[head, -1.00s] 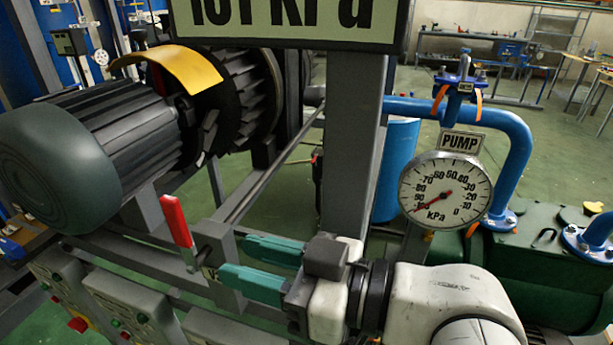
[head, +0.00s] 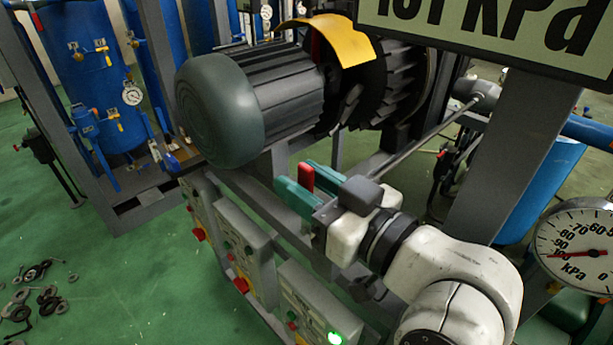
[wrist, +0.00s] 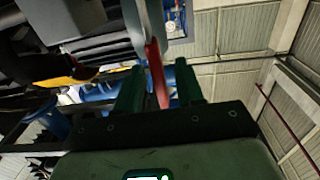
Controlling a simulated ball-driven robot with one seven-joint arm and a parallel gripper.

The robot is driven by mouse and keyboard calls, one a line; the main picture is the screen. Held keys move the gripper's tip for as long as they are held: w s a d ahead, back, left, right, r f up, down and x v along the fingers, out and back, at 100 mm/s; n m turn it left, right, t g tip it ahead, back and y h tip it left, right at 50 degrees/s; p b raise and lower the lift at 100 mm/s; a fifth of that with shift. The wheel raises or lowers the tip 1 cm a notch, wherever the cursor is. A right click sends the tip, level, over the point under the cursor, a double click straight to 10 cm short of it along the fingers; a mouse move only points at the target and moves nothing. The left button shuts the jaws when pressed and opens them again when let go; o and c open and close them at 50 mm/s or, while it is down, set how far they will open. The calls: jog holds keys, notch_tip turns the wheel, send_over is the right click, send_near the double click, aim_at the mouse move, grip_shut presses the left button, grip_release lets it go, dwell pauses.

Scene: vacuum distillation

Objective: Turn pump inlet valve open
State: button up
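The valve's red lever (head: 306,177) stands upright beside the grey rail below the motor in the head view. My gripper (head: 297,181) reaches to it from the right, with its green fingers on either side of the lever. In the wrist view the red lever (wrist: 156,76) lies between the two green fingers of my gripper (wrist: 160,82). The fingers are apart, and I see no firm grip on the lever. The valve body and the lever's lower end are hidden behind the fingers in the head view.
A grey-green motor (head: 222,115) sits just behind my gripper. Control boxes (head: 238,240) with buttons line the frame below. A pump gauge (head: 578,250) and a 101 kPa display (head: 490,30) are at the right.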

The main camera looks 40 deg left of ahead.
jog(key=shift+a, duration=0.1)
jog(key=shift+c, duration=0.5)
grip_shut()
